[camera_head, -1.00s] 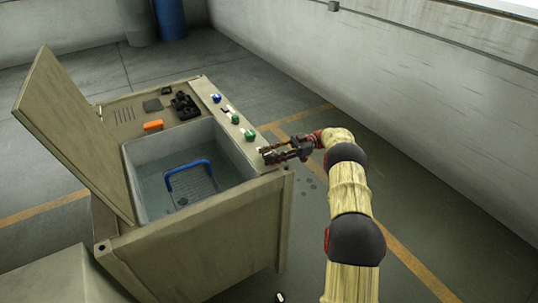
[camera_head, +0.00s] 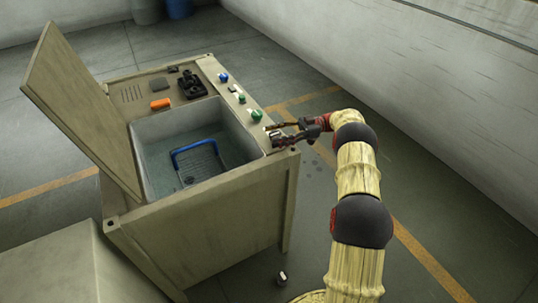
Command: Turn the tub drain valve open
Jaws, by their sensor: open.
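The tub (camera_head: 144,160) is a grey, open basin of water set into a beige cabinet (camera_head: 205,238). A small pale-and-dark fitting (camera_head: 283,277) shows low by the cabinet's near right corner, close to the floor. It may be the drain valve, but it is too small to tell, and so is its handle's position. My gripper (camera_head: 270,134) is open, with its fingers spread, at the near end of the control strip on the tub's right. I cannot tell whether it touches the strip. It appears to hold nothing.
The strip carries a blue knob (camera_head: 223,77) and a green knob (camera_head: 256,115). A raised lid (camera_head: 82,115) stands on the left. A blue-handled basket (camera_head: 203,173) sits in the water. An orange block (camera_head: 160,104) lies behind the tub. Floor right of the cabinet is clear up to the wall.

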